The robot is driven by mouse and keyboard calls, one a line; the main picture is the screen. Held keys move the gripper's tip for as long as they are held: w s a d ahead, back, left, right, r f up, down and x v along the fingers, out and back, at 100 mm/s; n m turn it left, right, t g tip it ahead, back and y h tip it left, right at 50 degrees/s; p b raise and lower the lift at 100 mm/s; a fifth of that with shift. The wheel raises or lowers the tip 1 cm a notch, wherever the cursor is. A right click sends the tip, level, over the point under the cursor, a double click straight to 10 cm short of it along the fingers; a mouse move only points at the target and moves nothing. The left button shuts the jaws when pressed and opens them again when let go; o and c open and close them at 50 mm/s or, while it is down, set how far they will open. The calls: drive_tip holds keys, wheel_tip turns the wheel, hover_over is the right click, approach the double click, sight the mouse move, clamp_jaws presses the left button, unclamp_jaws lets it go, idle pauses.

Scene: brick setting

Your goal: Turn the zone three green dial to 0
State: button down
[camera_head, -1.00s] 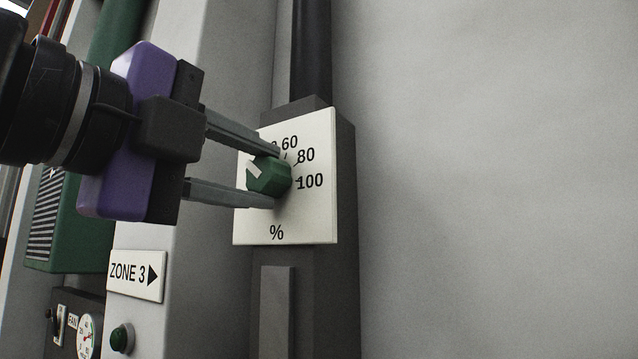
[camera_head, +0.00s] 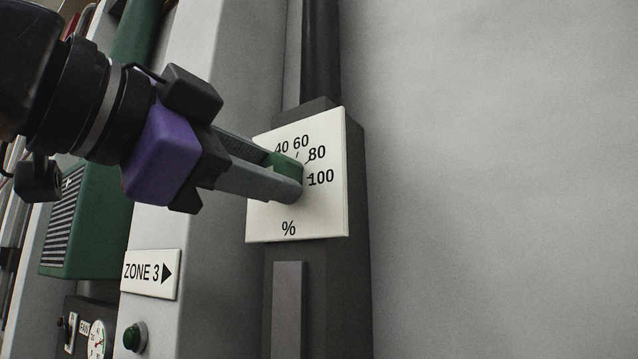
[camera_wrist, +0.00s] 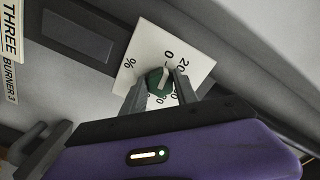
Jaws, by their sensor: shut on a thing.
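The green dial (camera_head: 287,163) is on a white scale plate (camera_head: 330,215) marked 40, 60, 80, 100 and %. My gripper (camera_head: 287,176) is shut on the dial, one finger on each side, and its fingers hide most of it in the head view. In the wrist view, the dial (camera_wrist: 157,84) sits between the fingers. Its pale mark points up, roughly toward the 0 on the plate (camera_wrist: 150,45); the exact reading cannot be told. The 20 shows to the right of the 0.
A dark pipe (camera_head: 321,50) rises above the plate. The wall to the right is bare.

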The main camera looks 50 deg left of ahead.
drive_tip(key=shift+s+a+f+n, duration=0.1)
drive_tip(key=shift+f+n, duration=0.05)
drive_tip(key=shift+n, duration=0.35)
drive_tip(key=c, duration=0.9)
unclamp_jaws()
drive_tip(key=shift+c, duration=0.2)
drive_tip(key=b+v, duration=0.2)
drive_tip(key=v, duration=0.5)
drive_tip(key=shift+s, duration=0.35)
